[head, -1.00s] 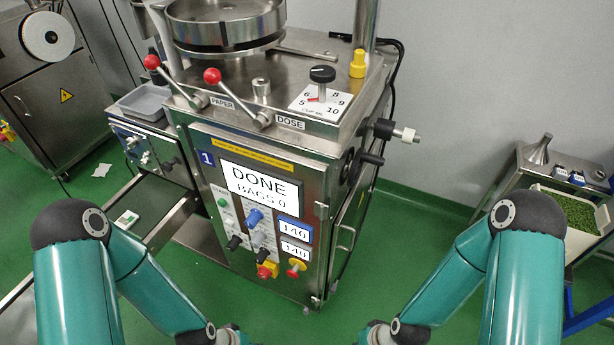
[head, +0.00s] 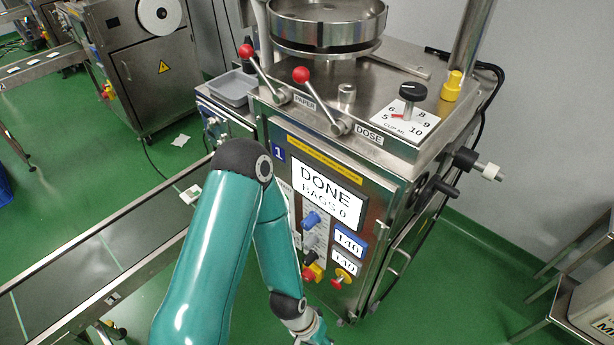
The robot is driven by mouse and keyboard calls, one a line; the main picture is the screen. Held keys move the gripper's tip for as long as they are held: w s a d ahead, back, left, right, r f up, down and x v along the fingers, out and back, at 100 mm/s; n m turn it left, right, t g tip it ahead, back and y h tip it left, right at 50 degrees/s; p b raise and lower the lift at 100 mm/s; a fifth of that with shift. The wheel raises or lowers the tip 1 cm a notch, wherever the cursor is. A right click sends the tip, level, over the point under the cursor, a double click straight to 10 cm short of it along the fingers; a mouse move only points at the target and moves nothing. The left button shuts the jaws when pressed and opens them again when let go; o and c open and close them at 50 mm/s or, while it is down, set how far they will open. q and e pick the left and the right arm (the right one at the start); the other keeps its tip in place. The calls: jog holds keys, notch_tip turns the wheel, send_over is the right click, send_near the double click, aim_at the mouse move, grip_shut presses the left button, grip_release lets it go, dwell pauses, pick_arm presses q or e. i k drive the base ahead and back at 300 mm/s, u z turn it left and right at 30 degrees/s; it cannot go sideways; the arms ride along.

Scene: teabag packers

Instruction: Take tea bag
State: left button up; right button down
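A small flat white tea bag (head: 190,194) with a green mark lies at the far end of the conveyor belt (head: 75,260), just left of my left arm's elbow. My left arm rises in front of the packing machine (head: 330,150), with its forearm pointing down to the right. Its wrist reaches the bottom edge, and the gripper's fingers are cut off there. My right arm and gripper are out of view.
The machine's display reads DONE, BAGS 0. A second machine (head: 135,75) and another conveyor (head: 40,68) stand at the back left. A white scrap (head: 181,140) lies on the green floor. A metal shelf (head: 570,265) is at the right.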

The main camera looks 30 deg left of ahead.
aim_at(193, 193)
jog(key=k, duration=0.5)
jog(key=u, duration=0.7)
jog(key=i, duration=0.45)
